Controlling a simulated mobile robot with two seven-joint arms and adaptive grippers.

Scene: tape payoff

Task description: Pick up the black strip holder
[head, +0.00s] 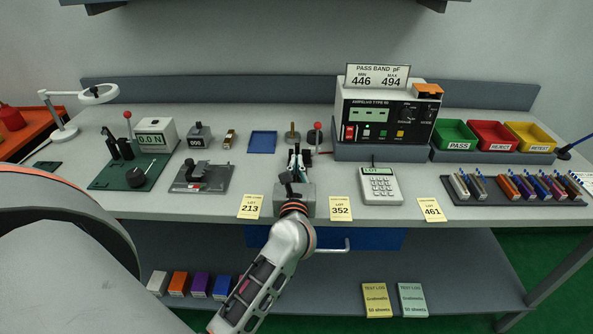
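My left gripper (296,160) is above the front middle of the bench, seen from behind. Its fingers point away toward a stand with a red knob; whether they are open or hold anything is too small to tell. No thing is clearly marked as the black strip holder. A dark rack (466,197) with several coloured upright pieces lies at the bench's right, well apart from the gripper. A grey fixture with a black block (190,172) sits left of the gripper. My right gripper is not in view.
The tester (378,118) and green, red and yellow bins (493,135) stand at the back right.

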